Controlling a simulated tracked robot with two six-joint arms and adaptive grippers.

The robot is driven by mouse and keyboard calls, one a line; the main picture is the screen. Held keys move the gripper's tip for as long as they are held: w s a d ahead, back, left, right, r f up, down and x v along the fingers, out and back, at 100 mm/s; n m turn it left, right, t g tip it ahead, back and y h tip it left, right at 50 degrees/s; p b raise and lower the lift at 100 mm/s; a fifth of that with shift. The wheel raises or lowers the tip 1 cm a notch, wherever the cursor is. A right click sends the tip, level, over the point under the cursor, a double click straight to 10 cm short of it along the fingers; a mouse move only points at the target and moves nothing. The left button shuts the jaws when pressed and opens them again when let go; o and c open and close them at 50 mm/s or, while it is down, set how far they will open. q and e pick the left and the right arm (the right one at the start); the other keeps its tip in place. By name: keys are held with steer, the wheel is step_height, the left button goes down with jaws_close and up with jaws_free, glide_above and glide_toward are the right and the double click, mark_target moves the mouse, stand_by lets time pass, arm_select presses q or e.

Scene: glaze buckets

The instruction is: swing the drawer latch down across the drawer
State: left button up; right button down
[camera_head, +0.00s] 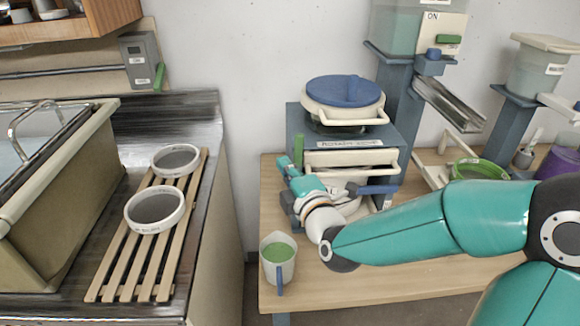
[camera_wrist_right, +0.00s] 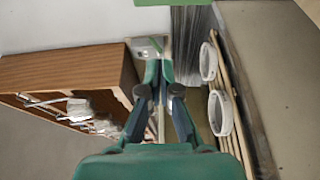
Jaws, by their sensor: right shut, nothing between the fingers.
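The rotary sieve machine (camera_head: 293,122) stands on the wooden table as a blue housing. A cream drawer front (camera_head: 350,158) with a bar handle shows in its face. A green lever (camera_head: 298,150), which looks like the drawer latch, stands upright at the left edge of the drawer. My right gripper (camera_head: 285,163) is shut and empty, just left of and slightly below the lever; I cannot tell whether it touches. The right wrist view shows its fingers (camera_wrist_right: 159,72) together, pointing toward the left-hand wall. My left gripper is not in view.
A jug of green glaze (camera_head: 277,262) stands at the table's front left, below my right wrist. A blue-handled part (camera_head: 378,189) sticks out under the drawer. A slatted rack (camera_head: 112,278) with two sieves lies on the left counter. A gap separates counter and table.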

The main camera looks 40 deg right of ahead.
mark_target(299, 150)
steer(key=p+x, duration=0.2)
steer(key=x, duration=0.5)
steer(key=s+d, duration=0.1)
steer(key=s+d+p, duration=0.1)
steer(key=d, duration=0.1)
steer(key=shift+d+f, duration=0.1)
steer(key=shift+d, duration=0.05)
